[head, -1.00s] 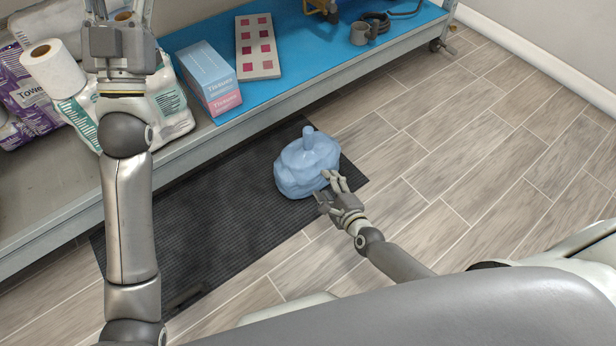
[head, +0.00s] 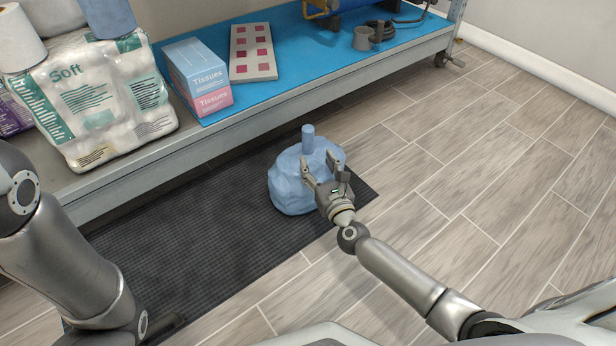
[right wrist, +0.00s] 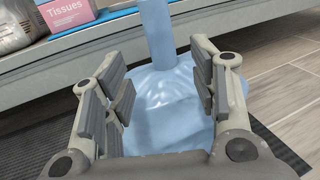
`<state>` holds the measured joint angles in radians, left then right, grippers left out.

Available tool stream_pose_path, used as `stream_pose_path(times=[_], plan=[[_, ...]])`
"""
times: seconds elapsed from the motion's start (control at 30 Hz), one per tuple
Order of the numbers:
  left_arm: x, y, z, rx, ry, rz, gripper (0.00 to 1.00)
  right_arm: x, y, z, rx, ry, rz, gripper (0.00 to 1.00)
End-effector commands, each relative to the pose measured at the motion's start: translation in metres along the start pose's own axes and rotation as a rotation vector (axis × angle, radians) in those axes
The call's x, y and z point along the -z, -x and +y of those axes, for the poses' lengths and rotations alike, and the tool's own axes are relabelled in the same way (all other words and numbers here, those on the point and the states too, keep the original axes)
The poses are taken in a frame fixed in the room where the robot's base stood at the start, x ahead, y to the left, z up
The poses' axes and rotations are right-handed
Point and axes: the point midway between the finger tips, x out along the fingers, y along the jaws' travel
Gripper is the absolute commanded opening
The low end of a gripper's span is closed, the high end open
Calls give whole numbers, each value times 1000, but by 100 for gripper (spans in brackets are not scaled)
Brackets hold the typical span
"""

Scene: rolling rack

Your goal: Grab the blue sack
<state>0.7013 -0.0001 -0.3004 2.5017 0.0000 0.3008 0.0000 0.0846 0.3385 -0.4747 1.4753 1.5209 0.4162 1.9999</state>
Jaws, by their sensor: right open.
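The blue sack (head: 290,183) sits on a dark floor mat, with its knotted neck (head: 308,138) standing upright. My right gripper (head: 322,166) is open at the sack's near right side, in front of part of it. In the right wrist view, the sack (right wrist: 165,100) shows between the two open fingers (right wrist: 165,88), with the neck rising beyond them. I cannot tell whether the fingers touch the sack. My left arm shows at the left edge of the head view, but its gripper is out of view.
The dark mat (head: 180,240) lies beside a low rack with a blue shelf liner (head: 300,72). Wood-look floor is clear to the right.

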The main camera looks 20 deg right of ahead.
Motion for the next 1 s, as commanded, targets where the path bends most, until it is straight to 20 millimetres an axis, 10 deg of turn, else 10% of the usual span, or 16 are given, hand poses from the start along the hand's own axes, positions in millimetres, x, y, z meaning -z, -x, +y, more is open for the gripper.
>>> stream_pose_path(times=[0.6, 1.0], plan=[[9, 28, 6, 0, 0, -2, 46, 2, -66, -2, -2, 3, 1, 54], [9, 28, 6, 0, 0, -2, 46, 1, -71, -2, -2, 3, 2, 42]])
